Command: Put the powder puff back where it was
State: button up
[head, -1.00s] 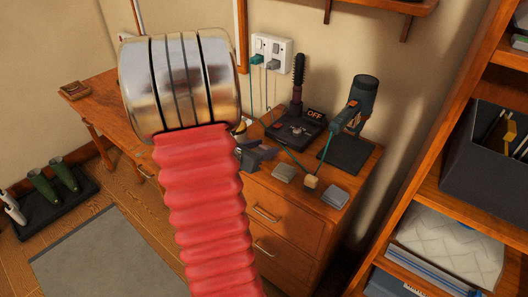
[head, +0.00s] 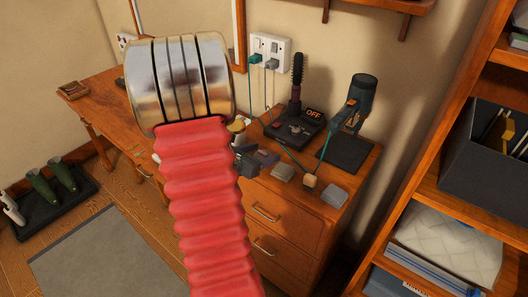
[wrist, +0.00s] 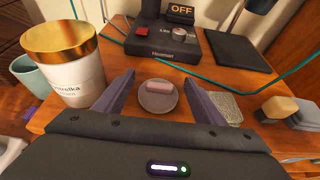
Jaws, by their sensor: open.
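The powder puff appears to be the round grey pad with a pink strip on top (wrist: 157,98). It lies on the wooden top of the drawer unit. My gripper (wrist: 159,79) is open, with one purple-grey finger on either side of the puff and a visible gap to each. I cannot tell how high the fingertips are above the wood. In the head view my gripper (head: 262,160) is over the front left of the drawer unit (head: 290,220), and the puff is hidden behind it.
A gold-lidded jar (wrist: 70,65) stands close left of my gripper, with a teal cup (wrist: 32,88) beyond. A grey pad (wrist: 222,106) and a tan block (wrist: 280,107) lie right. A black device marked OFF (wrist: 162,42) and a dark mat (wrist: 214,49) are behind. A teal cord crosses the top.

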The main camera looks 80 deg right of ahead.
jog(key=shift+r, duration=0.15)
jog(key=v, duration=1.2)
dwell(0.7)
jog(key=shift+w, duration=0.1)
jog(key=w+a+r+m+t+y, duration=0.3)
jog(key=w+a+m+y, duration=0.1)
jog(key=a, duration=1)
jog(key=w+a+r+m+t+y, duration=0.4)
jog(key=w+a+m, duration=0.1)
jog(key=a, duration=1)
jog(key=w+a+r+m+t+y, duration=0.3)
jog(key=w+a+m+t+y, duration=0.1)
jog(key=a, duration=1)
jog(key=shift+w+a+r+y, duration=0.15)
jog(key=shift+a+r+y, duration=0.15)
jog(key=shift+r, duration=0.05)
